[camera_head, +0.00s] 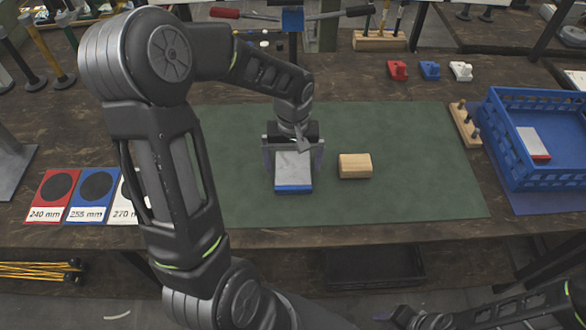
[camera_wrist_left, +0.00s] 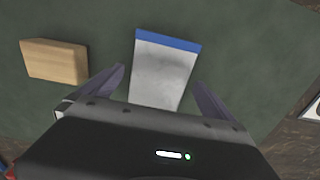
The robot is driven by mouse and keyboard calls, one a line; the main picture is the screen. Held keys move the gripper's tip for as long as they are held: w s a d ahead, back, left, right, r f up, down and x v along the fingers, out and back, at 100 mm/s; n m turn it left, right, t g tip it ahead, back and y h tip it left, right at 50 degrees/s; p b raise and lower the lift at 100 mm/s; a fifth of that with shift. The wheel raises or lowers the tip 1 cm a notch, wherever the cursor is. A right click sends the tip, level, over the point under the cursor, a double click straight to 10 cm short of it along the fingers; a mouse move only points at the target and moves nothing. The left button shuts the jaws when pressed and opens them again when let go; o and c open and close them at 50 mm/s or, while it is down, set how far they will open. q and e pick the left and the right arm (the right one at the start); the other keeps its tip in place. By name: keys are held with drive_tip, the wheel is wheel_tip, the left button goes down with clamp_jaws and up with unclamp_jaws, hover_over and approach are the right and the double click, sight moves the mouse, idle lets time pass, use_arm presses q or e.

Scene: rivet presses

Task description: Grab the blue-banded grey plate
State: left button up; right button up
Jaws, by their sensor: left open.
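The blue-banded grey plate (camera_head: 293,172) lies on the green mat (camera_head: 420,185), its blue band toward the front edge of the table. In the left wrist view the plate (camera_wrist_left: 162,72) lies between the two fingers, with the blue band at the far end. My left gripper (camera_head: 293,160) is open above the plate, one finger on each side of it. In the wrist view the left gripper's fingers (camera_wrist_left: 160,88) show clear gaps to the plate's sides. Whether the fingertips reach mat level cannot be told. My right gripper is not clearly in view; only part of my right arm shows at lower right.
A wooden block (camera_head: 355,166) lies just right of the plate. A blue crate (camera_head: 535,140) at right holds a red-banded grey plate (camera_head: 533,143). A pegged wooden strip (camera_head: 465,124) stands beside it. Size cards (camera_head: 90,197) lie at left. The mat's right part is clear.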

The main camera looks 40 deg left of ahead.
sight(293, 169)
use_arm(q)
drive_tip(key=shift+f, duration=0.85)
drive_tip(key=c, duration=2)
drive_tip(key=shift+r, duration=0.15)
wheel_tip(293, 169, up, 10)
drive_tip(key=shift+b, duration=0.4)
